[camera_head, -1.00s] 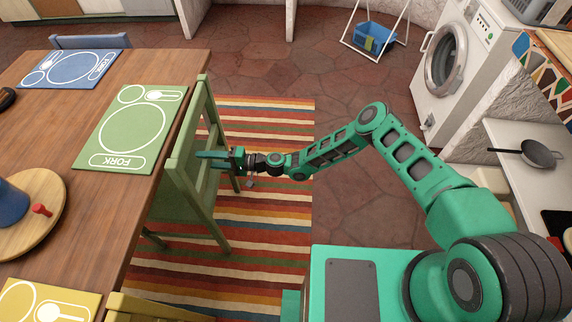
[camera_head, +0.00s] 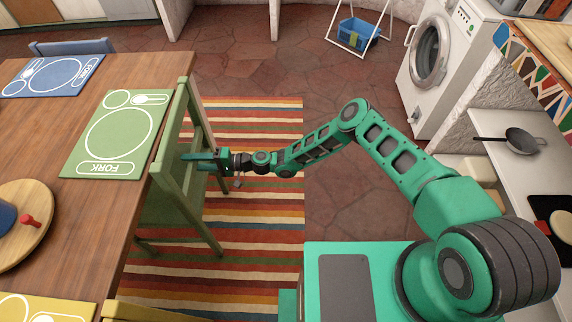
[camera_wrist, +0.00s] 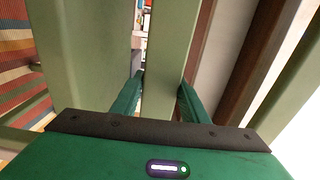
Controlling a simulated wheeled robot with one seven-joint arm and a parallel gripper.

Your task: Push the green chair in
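The green chair (camera_head: 165,205) stands at the right long side of the wooden table (camera_head: 150,75). Its upright back is close to the table edge, beside the green placemat (camera_head: 118,135). My gripper (camera_head: 190,160) is at the outer side of the chair back, with its fingers reaching into it. In the wrist view, the two green fingers are apart, one on each side of an upright green slat (camera_wrist: 165,50). I see no clear grip on the slat. The chair's seat is partly hidden by its back and the table.
A striped rug (camera_head: 265,215) lies under the chair, with open tiled floor to its right. A yellow chair (camera_head: 145,312) is at the near table edge, and a blue chair (camera_head: 72,46) at the far end. A washing machine (camera_head: 445,55) and counter are at the right.

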